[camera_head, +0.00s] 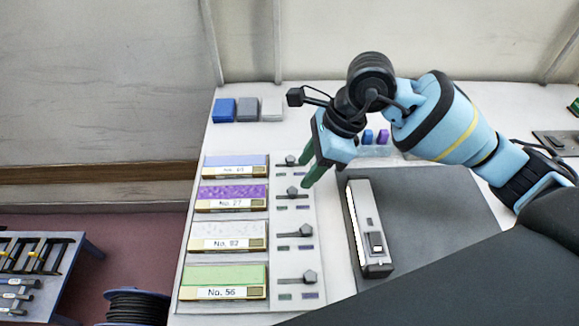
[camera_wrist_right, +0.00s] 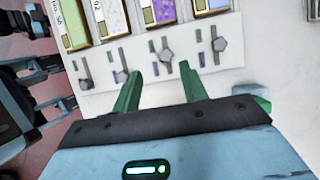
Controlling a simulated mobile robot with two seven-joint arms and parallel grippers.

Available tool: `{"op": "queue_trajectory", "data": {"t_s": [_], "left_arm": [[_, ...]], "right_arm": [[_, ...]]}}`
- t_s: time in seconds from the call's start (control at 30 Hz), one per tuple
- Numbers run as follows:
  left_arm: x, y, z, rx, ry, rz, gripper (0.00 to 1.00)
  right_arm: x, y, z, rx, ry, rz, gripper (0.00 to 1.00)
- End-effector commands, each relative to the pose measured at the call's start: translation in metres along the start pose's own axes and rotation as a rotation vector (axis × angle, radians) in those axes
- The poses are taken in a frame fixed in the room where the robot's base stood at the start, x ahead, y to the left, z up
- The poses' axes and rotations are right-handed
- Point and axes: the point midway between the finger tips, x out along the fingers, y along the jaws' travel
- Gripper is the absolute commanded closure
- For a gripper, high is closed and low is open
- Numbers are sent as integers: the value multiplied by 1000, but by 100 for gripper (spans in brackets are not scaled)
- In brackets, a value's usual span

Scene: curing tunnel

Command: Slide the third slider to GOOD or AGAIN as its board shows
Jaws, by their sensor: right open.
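Several sliders sit on a pale strip, one beside each colour board. Third from the top in the head view is the dark grey knob (camera_head: 306,230) beside the white board (camera_head: 228,234) labelled No. 92, whose face looks faintly speckled. This knob stands right of its track's middle, above a green mark and a purple mark too small to read. My right gripper (camera_head: 307,175), with green fingers, is open near the upper two sliders. In the right wrist view, its open fingers (camera_wrist_right: 160,88) point toward the purple board's knob (camera_wrist_right: 166,55), with nothing between them. My left gripper is not in view.
Other boards are blue (camera_head: 235,161), mottled purple No. 27 (camera_head: 231,192) and green No. 56 (camera_head: 226,277). A grey and black device (camera_head: 369,225) lies on a dark mat (camera_head: 430,185) right of the strip. Small blue and grey blocks (camera_head: 247,110) stand behind.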

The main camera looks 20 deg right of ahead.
Motion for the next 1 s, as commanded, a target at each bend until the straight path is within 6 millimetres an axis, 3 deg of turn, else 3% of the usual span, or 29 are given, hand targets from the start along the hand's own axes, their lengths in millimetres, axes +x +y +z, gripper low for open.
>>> {"op": "queue_trajectory", "data": {"t_s": [0.33,0.7,1.0], "left_arm": [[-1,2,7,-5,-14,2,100],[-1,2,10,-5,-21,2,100],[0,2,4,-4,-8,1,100]], "right_arm": [[-1,-7,-5,-9,36,-31,57],[50,-7,-7,-8,35,-28,57],[72,-9,-7,-9,33,-30,57]]}}
